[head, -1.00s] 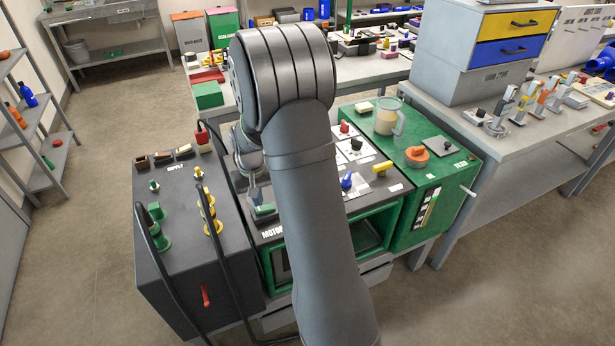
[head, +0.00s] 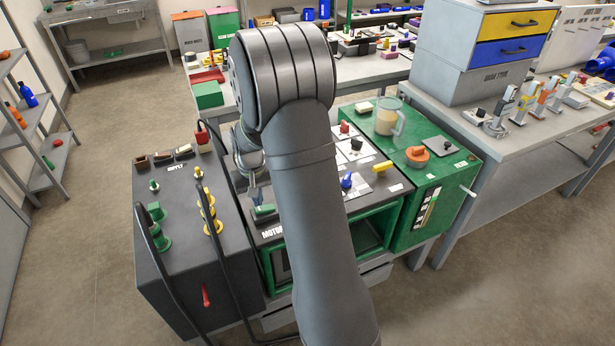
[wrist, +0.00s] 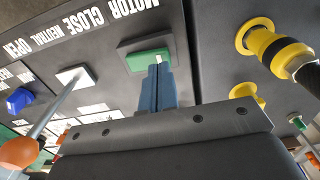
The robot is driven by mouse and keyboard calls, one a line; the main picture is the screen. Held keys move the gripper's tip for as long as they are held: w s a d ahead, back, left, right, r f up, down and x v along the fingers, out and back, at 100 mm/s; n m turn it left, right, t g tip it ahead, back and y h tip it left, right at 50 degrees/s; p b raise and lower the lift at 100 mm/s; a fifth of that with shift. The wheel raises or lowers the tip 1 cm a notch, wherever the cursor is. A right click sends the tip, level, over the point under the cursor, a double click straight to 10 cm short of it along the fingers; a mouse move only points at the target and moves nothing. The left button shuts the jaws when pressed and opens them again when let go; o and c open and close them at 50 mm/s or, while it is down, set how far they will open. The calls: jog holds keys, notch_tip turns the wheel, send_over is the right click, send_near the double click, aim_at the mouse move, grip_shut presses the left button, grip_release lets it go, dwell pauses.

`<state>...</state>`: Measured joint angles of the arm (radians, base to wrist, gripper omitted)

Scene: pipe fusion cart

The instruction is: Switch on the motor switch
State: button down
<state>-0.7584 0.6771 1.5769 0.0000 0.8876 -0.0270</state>
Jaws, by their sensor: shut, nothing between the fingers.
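The motor switch is a green rocker in a grey frame (wrist: 148,60), beside the white MOTOR label in the wrist view. It also shows in the head view (head: 264,211), at the front left of the dark panel top, partly hidden by my arm. My gripper (wrist: 157,68) is shut and empty, its blue-grey fingertips at the near edge of the green rocker. I cannot tell whether they touch it or which way the rocker is tilted. In the head view my gripper (head: 257,197) is just behind the switch.
A lever with an orange knob (wrist: 18,152) and a blue knob (wrist: 20,98) are left of my gripper in the wrist view. Yellow cable connectors (wrist: 262,45) are to the right. The dark supply box (head: 185,265) with hanging cables stands left of the panel.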

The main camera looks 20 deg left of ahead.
jog(key=shift+f, duration=1)
dwell(0.8)
jog(key=shift+r, duration=3.55)
jog(key=shift+f, duration=3.55)
jog(key=shift+r, duration=0.15)
